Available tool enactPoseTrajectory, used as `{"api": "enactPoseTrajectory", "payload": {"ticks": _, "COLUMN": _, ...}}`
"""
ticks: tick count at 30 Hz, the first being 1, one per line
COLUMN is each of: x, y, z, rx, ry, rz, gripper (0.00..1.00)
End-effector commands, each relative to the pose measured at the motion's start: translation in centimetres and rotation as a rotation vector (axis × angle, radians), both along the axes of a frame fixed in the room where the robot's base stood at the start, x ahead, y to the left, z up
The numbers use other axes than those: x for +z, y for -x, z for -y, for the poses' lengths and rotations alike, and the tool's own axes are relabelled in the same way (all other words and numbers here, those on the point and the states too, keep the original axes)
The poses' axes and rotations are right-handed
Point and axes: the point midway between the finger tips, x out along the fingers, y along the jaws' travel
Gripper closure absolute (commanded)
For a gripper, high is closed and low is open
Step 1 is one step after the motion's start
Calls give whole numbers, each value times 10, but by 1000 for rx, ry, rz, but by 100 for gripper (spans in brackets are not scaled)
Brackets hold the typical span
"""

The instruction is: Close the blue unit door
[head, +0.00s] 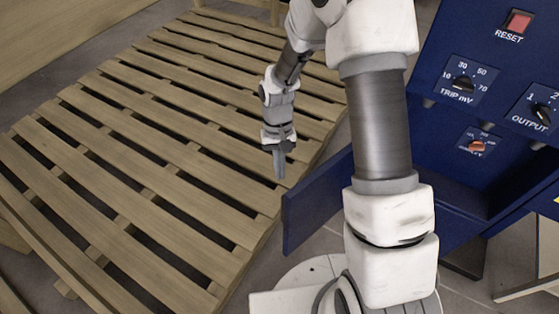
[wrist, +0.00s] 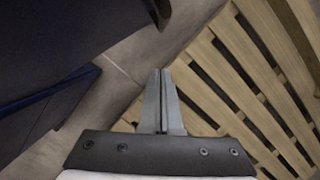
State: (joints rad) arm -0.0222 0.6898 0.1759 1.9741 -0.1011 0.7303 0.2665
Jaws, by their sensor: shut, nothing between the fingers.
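The blue unit (head: 450,130) stands at the right in the head view, with a reset button and dials on its front. Its blue door (head: 314,203) stands open, swung out to the left of the unit, and is partly hidden behind my arm. My gripper (head: 280,175) is shut and empty, pointing down, just left of the door's free edge and apart from it. In the wrist view my gripper (wrist: 161,75) shows shut fingers, with a dark blue panel edge (wrist: 50,95), probably the door, to the left.
A large wooden slatted pallet (head: 130,150) covers the floor at the left, under my gripper, and shows at the right in the wrist view (wrist: 250,70). A wooden wall or crate side (head: 60,40) is at the upper left. Bare grey floor (wrist: 120,60) lies between pallet and unit.

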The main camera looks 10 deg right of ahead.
Motion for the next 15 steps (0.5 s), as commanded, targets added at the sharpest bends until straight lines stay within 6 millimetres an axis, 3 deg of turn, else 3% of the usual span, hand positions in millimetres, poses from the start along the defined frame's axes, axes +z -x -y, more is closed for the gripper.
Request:
{"api": "enactPoseTrajectory", "payload": {"ticks": 1, "x": -15, "y": 4, "z": 0, "rx": 0, "ry": 0, "rz": -4, "gripper": 100}}
{"api": "enactPoseTrajectory", "payload": {"ticks": 5, "x": -41, "y": 11, "z": 0, "rx": 0, "ry": 0, "rz": -3, "gripper": 100}}
{"api": "enactPoseTrajectory", "payload": {"ticks": 15, "x": -37, "y": 46, "z": 0, "rx": 0, "ry": 0, "rz": 0, "gripper": 100}}
